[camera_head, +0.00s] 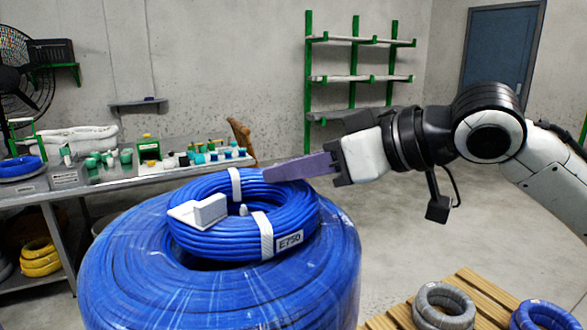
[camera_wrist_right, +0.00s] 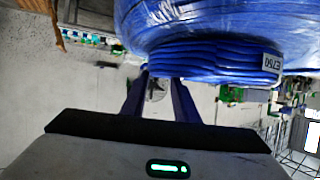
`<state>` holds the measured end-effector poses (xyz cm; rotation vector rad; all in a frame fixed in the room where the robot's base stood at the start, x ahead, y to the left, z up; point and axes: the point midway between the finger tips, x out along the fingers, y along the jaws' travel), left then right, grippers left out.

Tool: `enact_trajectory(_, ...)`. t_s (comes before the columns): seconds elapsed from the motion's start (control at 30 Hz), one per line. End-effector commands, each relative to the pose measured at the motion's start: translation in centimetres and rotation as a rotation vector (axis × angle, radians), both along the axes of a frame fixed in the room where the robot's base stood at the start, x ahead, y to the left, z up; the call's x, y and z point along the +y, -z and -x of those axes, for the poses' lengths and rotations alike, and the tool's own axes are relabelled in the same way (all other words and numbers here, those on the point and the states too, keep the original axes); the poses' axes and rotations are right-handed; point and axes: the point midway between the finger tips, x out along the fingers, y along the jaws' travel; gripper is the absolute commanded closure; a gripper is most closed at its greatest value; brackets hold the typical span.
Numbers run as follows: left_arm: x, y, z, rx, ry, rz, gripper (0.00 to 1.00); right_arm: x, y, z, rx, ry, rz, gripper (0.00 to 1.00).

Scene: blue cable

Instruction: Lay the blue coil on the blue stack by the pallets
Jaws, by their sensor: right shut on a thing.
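The blue coil (camera_head: 205,242), with white bands and an E750 label, is on top of the large wrapped blue stack (camera_head: 115,265). It looks roughly level, a little toward the stack's back. I cannot tell whether its whole underside touches. My right gripper (camera_head: 268,173) reaches in from the right, its purple fingers shut on the coil's far right edge. In the right wrist view, the two fingers (camera_wrist_right: 160,82) meet the coil (camera_wrist_right: 205,62), with the stack (camera_wrist_right: 225,18) beyond it. My left gripper is not in view.
A white angled piece (camera_head: 200,211) sits on the coil. Wooden pallets (camera_head: 400,315) with grey coils (camera_head: 444,304) and another blue coil (camera_head: 543,315) are at the lower right. A cluttered workbench (camera_head: 130,181) stands behind left. Green-posted shelves (camera_head: 360,78) are on the back wall.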

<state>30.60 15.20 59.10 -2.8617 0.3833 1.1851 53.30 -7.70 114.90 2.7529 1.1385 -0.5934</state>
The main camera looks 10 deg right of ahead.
Motion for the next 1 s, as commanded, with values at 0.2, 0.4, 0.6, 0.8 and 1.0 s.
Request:
enact_trajectory(0.2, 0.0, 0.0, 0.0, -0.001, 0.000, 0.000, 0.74, 0.0, 0.1, 0.0, -0.001, 0.000, 0.001, 0.61)
enact_trajectory(0.4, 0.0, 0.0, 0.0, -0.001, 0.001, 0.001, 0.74, 0.0, 0.1, 0.0, 0.000, 0.000, 0.000, 0.54)
enact_trajectory(0.6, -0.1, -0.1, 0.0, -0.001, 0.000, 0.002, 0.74, -0.1, -0.2, 0.1, 0.000, 0.001, 0.000, 0.54)
enact_trajectory(0.8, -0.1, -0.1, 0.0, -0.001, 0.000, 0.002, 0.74, -2.2, -1.4, 2.0, -0.004, 0.003, 0.001, 0.54)
enact_trajectory(1.0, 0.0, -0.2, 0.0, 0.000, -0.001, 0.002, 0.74, -5.1, -3.0, 4.8, -0.001, 0.005, 0.000, 0.54)
